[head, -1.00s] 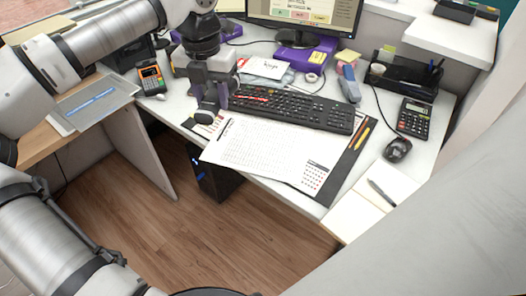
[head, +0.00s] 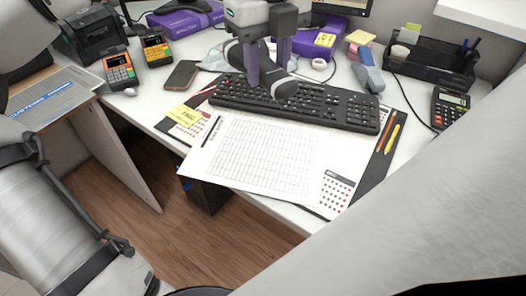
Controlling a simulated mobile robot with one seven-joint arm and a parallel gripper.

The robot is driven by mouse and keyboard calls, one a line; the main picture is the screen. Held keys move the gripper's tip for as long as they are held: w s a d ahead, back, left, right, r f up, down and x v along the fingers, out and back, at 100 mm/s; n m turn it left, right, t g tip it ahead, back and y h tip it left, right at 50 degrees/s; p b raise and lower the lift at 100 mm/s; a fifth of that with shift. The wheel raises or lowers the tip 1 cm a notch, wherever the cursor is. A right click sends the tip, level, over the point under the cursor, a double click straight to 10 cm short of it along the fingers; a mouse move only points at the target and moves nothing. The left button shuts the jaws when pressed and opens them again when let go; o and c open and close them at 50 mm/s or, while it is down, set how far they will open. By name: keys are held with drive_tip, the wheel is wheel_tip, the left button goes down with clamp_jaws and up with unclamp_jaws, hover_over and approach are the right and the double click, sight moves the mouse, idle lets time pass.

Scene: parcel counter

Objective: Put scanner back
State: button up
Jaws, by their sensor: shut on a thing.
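My gripper (head: 268,72) is above the back part of the black keyboard (head: 320,108). Its two purple-grey fingers are shut on the scanner, a grey and dark hand-held device. The scanner's rounded grey end (head: 285,88) hangs below the fingers, over the keyboard. I cannot tell whether it touches the keys. Part of the scanner is hidden behind the fingers. A black object (head: 182,5) sits on a purple box (head: 190,20) at the back left; I cannot tell if it is the scanner's stand.
A blue-grey device (head: 367,75) and a black pen tray (head: 435,62) stand to the right. A phone (head: 182,75), card terminals (head: 119,68) and a printer (head: 90,36) are at left. A printed sheet (head: 265,155) lies in front of the keyboard.

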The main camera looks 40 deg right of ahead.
wheel_tip(320, 180, down, 19)
drive_tip(key=shift+f+b, duration=0.15)
drive_tip(key=shift+b, duration=1)
drive_tip(key=shift+f, duration=0.15)
drive_tip(key=o, duration=1.1)
wheel_tip(320, 180, up, 12)
drive_tip(key=p, duration=0.1)
drive_tip(key=shift+r, duration=0.2)
